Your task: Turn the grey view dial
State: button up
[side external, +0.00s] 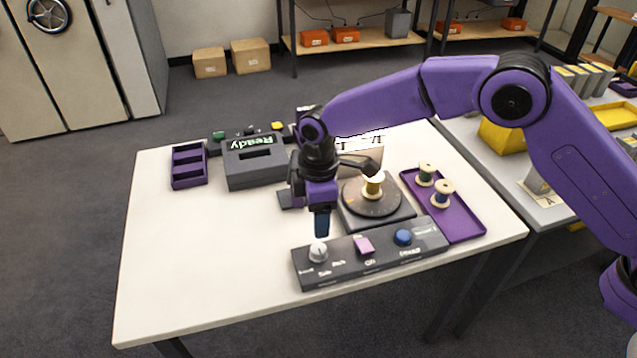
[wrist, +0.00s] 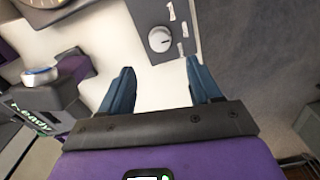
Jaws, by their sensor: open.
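The grey view dial (side external: 318,251) is a round knob at the left end of the dark control box (side external: 372,255) in the side view. In the wrist view the dial (wrist: 160,39) sits ahead of the fingertips, near the top middle. My gripper (side external: 321,228) points down just above and behind the dial in the side view. In the wrist view its two blue fingers (wrist: 158,80) are apart with nothing between them. The gripper looks clear of the dial.
The same box bears a pink button (side external: 364,246) and a blue knob (side external: 403,237). Behind it are a turntable (side external: 371,199) holding a spool (side external: 373,185), and a purple tray (side external: 462,222) with two spools. A "Ready" device (side external: 255,165) stands behind.

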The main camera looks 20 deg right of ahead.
notch_tip(320, 180, up, 8)
jog(key=shift+f, duration=0.2)
jog(key=shift+r, duration=0.1)
dwell(0.5)
